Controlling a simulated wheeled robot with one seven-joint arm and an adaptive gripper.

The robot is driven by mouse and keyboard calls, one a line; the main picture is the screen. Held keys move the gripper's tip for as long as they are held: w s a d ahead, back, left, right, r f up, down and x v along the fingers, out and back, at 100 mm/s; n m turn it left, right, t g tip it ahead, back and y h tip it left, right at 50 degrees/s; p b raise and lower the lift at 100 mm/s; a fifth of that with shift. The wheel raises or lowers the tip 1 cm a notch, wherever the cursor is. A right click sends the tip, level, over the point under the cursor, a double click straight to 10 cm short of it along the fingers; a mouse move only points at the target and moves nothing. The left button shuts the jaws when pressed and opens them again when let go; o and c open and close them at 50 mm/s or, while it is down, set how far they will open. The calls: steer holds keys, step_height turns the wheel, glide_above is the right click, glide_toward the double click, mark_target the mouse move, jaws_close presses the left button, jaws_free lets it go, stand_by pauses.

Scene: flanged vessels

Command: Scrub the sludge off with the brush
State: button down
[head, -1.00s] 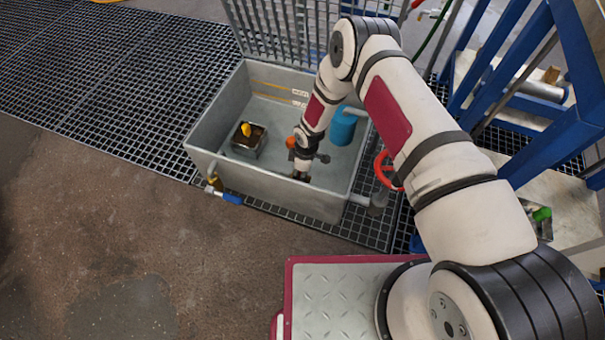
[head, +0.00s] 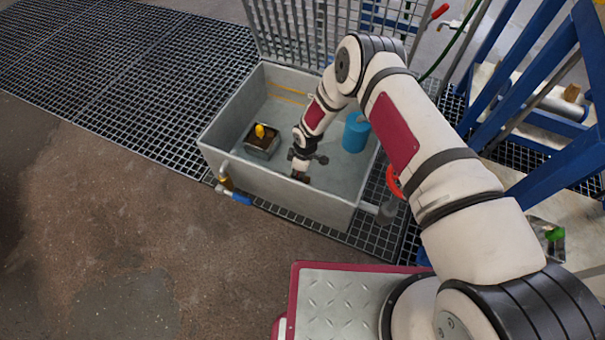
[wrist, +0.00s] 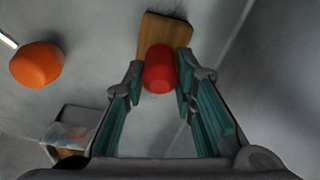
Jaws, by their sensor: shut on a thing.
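My gripper (wrist: 158,85) is shut on the red handle (wrist: 158,68) of a brush. The brush's flat wooden head (wrist: 165,35) lies beyond the fingertips in the wrist view; its bristles are hidden. In the head view my gripper (head: 301,165) points down inside the grey tank (head: 265,181), near its front wall, and the brush shows only as a small brown patch below it. Dark brown matter fills a small metal box (head: 262,152) at the tank's left, with a yellow thing (head: 260,131) on it. I cannot make out sludge for certain on the tank floor.
A blue cylinder (head: 355,133) stands in the tank behind my gripper. An orange rounded thing (wrist: 37,64) shows at left in the wrist view. A red handwheel (head: 394,182) and a blue-handled valve (head: 234,195) are outside the tank. A blue frame stands at right.

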steer(key=shift+w+a, duration=0.1)
steer(key=shift+a, duration=0.1)
steer(key=shift+w+a, duration=0.25)
steer(key=shift+a, duration=0.45)
steer(key=shift+w+a, duration=0.2)
steer(key=shift+a, duration=0.45)
steer(key=shift+w+a, duration=0.25)
steer(key=shift+a, duration=0.45)
steer(key=shift+a+f, duration=0.1)
steer(key=shift+w+a, duration=0.25)
steer(key=shift+a, duration=0.4)
steer(key=shift+w+a, duration=0.2)
steer(key=shift+a, duration=0.5)
steer(key=shift+w+a, duration=0.25)
steer(key=shift+a, duration=0.4)
steer(key=shift+s+d+p, duration=0.15)
steer(key=shift+d+p, duration=0.25)
steer(key=shift+d, duration=0.15)
steer(key=shift+s+d+p, duration=0.15)
steer(key=shift+d+p, duration=0.2)
steer(key=shift+d, duration=0.2)
steer(key=shift+s+d+f+p, duration=0.1)
steer(key=shift+s+d+p, duration=0.2)
steer(key=shift+d, duration=0.5)
steer(key=shift+s+d+f+p, duration=0.1)
steer(key=shift+s+d+p, duration=0.2)
steer(key=shift+d, duration=0.55)
steer(key=shift+s+d+p, duration=0.25)
steer(key=shift+s+d, duration=0.1)
steer(key=shift+d, duration=0.45)
